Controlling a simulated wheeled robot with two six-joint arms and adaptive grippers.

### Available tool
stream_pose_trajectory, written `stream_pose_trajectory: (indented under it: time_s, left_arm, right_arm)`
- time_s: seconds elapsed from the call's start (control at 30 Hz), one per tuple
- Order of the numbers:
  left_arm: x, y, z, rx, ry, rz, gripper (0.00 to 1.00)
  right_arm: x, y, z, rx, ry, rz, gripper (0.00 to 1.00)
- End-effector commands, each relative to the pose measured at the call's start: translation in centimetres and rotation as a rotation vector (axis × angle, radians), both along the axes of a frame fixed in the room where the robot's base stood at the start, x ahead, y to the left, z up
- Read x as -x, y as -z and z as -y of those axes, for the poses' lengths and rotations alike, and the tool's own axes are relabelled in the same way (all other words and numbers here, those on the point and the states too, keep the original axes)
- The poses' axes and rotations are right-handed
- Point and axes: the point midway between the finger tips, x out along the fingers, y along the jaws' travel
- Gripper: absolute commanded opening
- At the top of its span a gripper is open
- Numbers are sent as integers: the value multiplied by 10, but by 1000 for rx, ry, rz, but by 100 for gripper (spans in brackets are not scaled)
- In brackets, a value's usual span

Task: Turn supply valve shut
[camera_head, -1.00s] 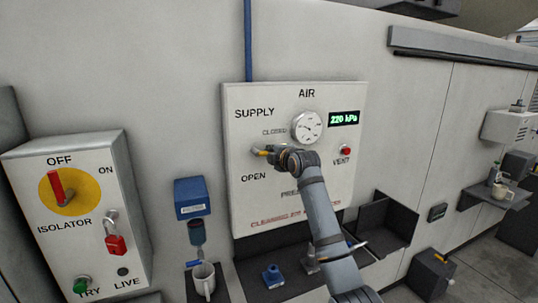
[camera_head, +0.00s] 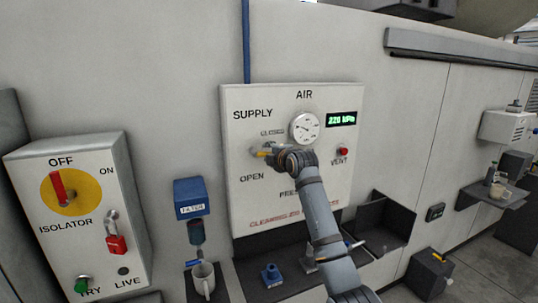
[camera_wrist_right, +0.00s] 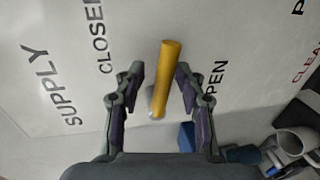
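The supply valve's yellow handle (camera_head: 264,154) is on the white AIR panel (camera_head: 240,200), between the CLOSED and OPEN labels. In the head view my right gripper (camera_head: 274,156) is at the handle and hides part of it. In the right wrist view the yellow handle (camera_wrist_right: 166,75) stands between the two fingers of my right gripper (camera_wrist_right: 160,85). The fingers are spread, with gaps visible on both sides of the handle. The gauge (camera_head: 305,128) is above, and the green display (camera_head: 341,119) reads about 220 kPa. My left gripper is not in view.
A VENT button (camera_head: 344,152) is right of my gripper. An isolator box (camera_head: 75,205) with a red padlock (camera_head: 117,244) is at left. A dark bin (camera_head: 385,222) is at lower right.

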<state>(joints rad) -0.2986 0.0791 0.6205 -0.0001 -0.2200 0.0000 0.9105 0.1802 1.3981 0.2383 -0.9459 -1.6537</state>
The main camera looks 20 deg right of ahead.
Motion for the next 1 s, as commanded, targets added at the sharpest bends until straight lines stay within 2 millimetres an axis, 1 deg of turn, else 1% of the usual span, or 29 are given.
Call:
stream_pose_trajectory:
  time_s: [0.23, 0.33, 0.47, 0.6, 0.7, 0.83, 1.0]
  left_arm:
    - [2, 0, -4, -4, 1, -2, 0]
    - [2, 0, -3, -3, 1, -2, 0]
    - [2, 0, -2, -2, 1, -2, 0]
    - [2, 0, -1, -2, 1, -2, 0]
    - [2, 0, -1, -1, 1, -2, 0]
    - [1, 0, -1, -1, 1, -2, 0]
    - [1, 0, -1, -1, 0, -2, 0]
  right_arm:
    - [2, -3, 1, 0, 1, 5, 38]
    - [11, -5, 1, 1, 2, 7, 38]
    - [37, -10, 2, 3, 2, 8, 38]
    - [71, -16, 3, 3, 1, 7, 38]
    - [92, -20, 4, 3, 2, 5, 38]
    - [111, -24, 4, 2, 1, 5, 38]
    - [120, -25, 4, 0, 1, 3, 38]
